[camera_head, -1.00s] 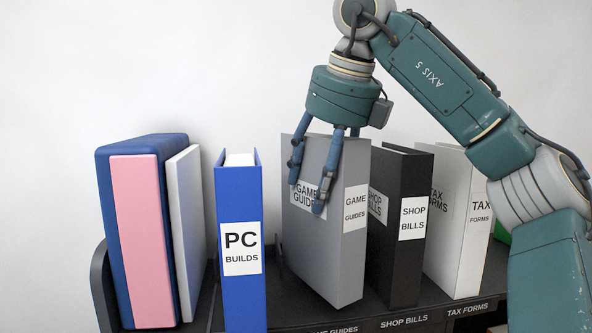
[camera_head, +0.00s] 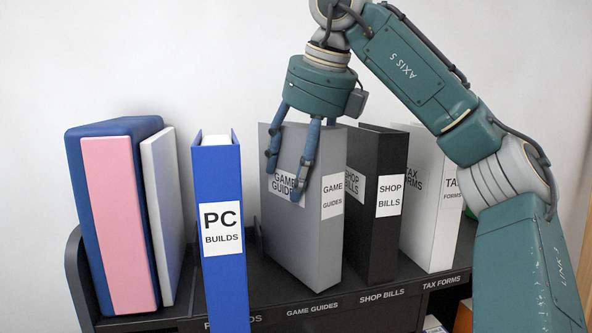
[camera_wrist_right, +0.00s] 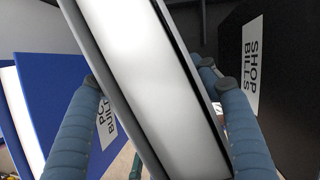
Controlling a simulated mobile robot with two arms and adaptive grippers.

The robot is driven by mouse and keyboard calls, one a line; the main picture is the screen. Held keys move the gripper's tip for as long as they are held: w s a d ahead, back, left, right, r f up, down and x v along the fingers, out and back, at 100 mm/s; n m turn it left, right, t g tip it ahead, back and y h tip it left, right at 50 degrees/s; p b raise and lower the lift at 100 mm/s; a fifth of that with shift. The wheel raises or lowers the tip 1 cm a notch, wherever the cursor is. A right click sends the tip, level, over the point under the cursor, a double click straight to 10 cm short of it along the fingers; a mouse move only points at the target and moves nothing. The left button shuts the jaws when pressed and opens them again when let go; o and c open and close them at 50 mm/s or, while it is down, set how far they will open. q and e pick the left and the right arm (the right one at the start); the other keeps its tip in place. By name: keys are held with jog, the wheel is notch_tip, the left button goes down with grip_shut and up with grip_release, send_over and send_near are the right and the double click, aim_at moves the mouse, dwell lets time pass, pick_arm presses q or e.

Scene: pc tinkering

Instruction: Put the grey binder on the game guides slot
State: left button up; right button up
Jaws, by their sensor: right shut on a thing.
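The grey binder (camera_head: 318,240), labelled GAME GUIDES, stands upright on the dark shelf between the blue PC BUILDS binder and the black SHOP BILLS binder. Its lower end is just behind the GAME GUIDES slot label (camera_head: 312,306) on the shelf edge; whether its base touches the shelf is hard to tell. My right gripper (camera_head: 286,178) reaches down from above and is shut on the binder's upper part. In the right wrist view the binder (camera_wrist_right: 150,80) runs between the two blue fingers. My left gripper is not in view.
The blue PC BUILDS binder (camera_head: 219,220) stands to the left, with a gap. The black SHOP BILLS binder (camera_head: 384,235) is close on the right, then the white TAX FORMS binder (camera_head: 432,220). A blue-and-pink book (camera_head: 115,225) and a thin white one (camera_head: 163,215) stand at the far left.

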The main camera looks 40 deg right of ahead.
jog(key=shift+f, duration=0.25)
jog(key=o, duration=2)
jog(key=shift+s, duration=0.1)
jog(key=shift+v, duration=3.85)
